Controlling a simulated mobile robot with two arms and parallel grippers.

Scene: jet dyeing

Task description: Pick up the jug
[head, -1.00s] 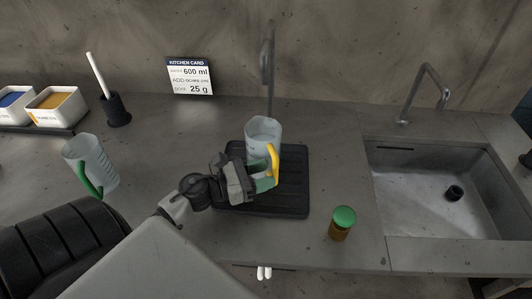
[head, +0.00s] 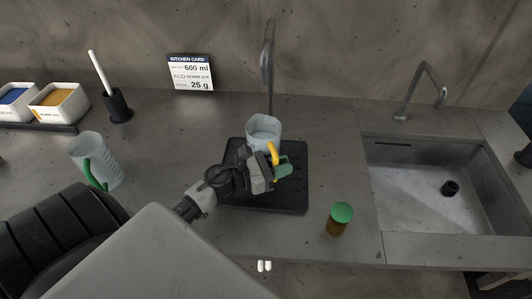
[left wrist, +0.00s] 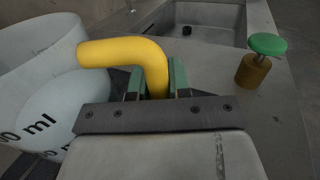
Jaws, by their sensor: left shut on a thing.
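A clear jug (head: 263,130) with a yellow handle (head: 273,152) stands upright on a black ribbed mat (head: 294,195), below a tall tap. My left gripper (head: 279,167) is shut on the yellow handle, at the jug's front right side. In the left wrist view the yellow handle (left wrist: 125,52) runs down between the green fingertips (left wrist: 156,80), and the jug's wall (left wrist: 40,115) with black "ml" lettering fills the left. The gripper hides the jug's lower front. A second clear jug (head: 106,163) with a green handle (head: 91,177) stands at the left.
A green-capped brown jar (head: 339,219) stands near the front edge, right of the mat. A sink (head: 425,205) is at the right. The tap (head: 268,65) rises behind the jug. A card (head: 190,73), a black holder (head: 118,107) and dye trays (head: 58,105) are at the back left.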

